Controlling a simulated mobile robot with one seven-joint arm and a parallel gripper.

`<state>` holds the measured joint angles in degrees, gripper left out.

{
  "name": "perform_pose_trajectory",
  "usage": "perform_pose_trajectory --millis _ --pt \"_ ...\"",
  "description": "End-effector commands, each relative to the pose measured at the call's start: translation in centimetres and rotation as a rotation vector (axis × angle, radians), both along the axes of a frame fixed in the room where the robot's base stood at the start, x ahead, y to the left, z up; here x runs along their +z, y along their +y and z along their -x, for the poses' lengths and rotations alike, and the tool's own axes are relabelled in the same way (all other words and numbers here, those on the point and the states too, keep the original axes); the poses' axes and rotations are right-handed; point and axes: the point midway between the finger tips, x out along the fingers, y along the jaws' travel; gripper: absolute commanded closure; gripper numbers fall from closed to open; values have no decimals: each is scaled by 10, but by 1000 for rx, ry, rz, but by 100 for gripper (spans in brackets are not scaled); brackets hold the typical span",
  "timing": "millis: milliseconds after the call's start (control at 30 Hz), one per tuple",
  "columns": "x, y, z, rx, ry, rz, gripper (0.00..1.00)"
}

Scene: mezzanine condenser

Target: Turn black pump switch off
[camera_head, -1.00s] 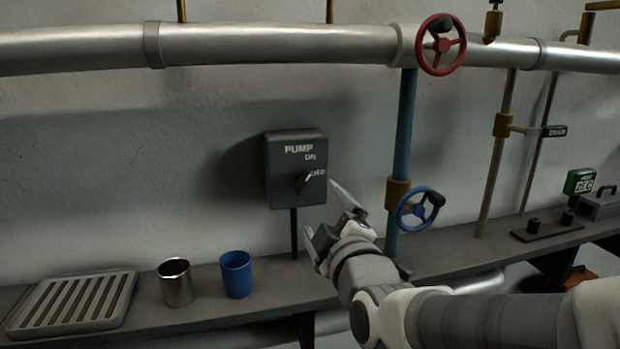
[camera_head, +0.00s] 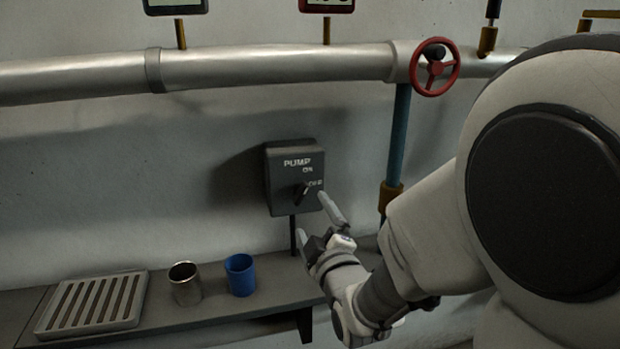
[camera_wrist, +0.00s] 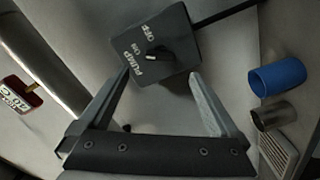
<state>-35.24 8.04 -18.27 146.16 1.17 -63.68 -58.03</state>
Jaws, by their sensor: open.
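The dark grey pump switch box (camera_head: 283,180) is on the wall in the head view, on a thin post, lettered PUMP, ON and OFF. A small black lever (camera_head: 301,192) on its front slants up and right, toward the lettering; I cannot tell exactly which label it points at. My gripper (camera_head: 316,219) is open and empty, just in front of the box's lower right part in the head view. In the wrist view, the box (camera_wrist: 178,62) lies beyond and between the fingers (camera_wrist: 160,78), with its lever (camera_wrist: 157,54) in clear view. Contact is not visible.
A shelf (camera_head: 215,312) below holds a slatted tray (camera_head: 93,303), a metal cup (camera_head: 186,284) and a blue cup (camera_head: 240,275). A silver pipe (camera_head: 270,68) runs above, with a red valve wheel (camera_head: 435,68) at right. My arm hides the lower right.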

Motion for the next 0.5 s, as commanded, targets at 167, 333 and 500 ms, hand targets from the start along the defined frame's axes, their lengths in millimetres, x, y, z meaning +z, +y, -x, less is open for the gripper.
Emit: perform_pose_trajectory --millis 167,333,500 --pt "0 9 -33 -1 -1 2 3" --pt "0 17 -58 0 -1 2 3" --pt "1 22 -75 0 -1 0 3"
